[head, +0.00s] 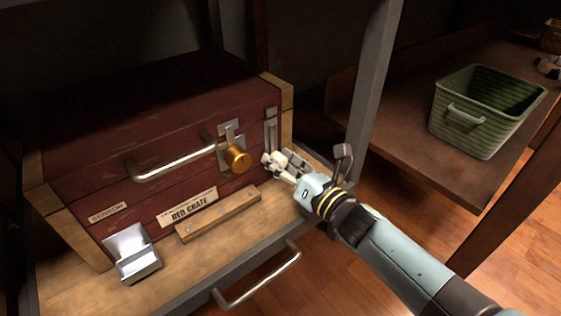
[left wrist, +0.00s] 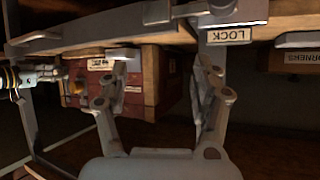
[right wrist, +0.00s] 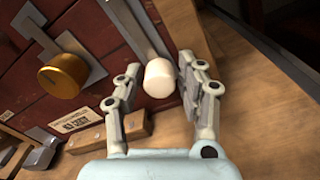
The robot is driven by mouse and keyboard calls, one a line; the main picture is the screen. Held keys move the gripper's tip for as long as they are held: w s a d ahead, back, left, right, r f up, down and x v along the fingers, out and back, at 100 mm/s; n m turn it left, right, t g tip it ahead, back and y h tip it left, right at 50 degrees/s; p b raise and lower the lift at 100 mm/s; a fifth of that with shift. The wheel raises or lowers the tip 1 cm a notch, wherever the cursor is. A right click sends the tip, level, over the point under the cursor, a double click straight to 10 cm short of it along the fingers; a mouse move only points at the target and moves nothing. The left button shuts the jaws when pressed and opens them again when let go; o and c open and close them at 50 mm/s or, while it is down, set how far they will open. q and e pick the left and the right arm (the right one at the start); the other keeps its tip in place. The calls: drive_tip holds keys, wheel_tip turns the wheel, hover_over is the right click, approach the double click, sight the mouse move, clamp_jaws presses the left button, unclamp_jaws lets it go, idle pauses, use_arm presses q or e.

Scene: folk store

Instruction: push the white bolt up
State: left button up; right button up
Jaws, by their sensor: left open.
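The white bolt (right wrist: 160,78) is a rounded white knob at the low end of a grey metal strip (right wrist: 132,28) on the red crate's front, in the right wrist view. In the head view that strip (head: 270,130) is at the crate's right end. My right gripper (head: 281,162) is at its foot. Its two fingers stand on either side of the bolt, apart, with small gaps showing; contact cannot be told. The red crate (head: 75,135) stands on a wooden shelf. My left gripper (left wrist: 161,72) is open and empty in the left wrist view, away from the crate.
A brass knob (head: 237,159) and a long metal handle (head: 172,163) are left of the bolt. A grey post (head: 367,90) and a green basket (head: 482,110) are right.

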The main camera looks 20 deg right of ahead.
sight(270, 140)
clamp_jaws()
wheel_tip(270, 140, up, 2)
drive_tip(key=shift+r+p, duration=0.1)
drive_tip(key=shift+p, duration=0.7)
drive_tip(key=shift+r+p, duration=0.5)
drive_tip(key=shift+r, duration=0.15)
use_arm(q)
drive_tip(key=w+r+g, duration=0.1)
drive_tip(key=w+g, duration=0.1)
drive_tip(key=g, duration=0.1)
drive_tip(key=shift+a+r+g, duration=0.3)
drive_tip(key=shift+r, duration=0.05)
use_arm(e)
drive_tip(key=shift+r, duration=0.1)
drive_tip(key=shift+o, duration=1.8)
unclamp_jaws()
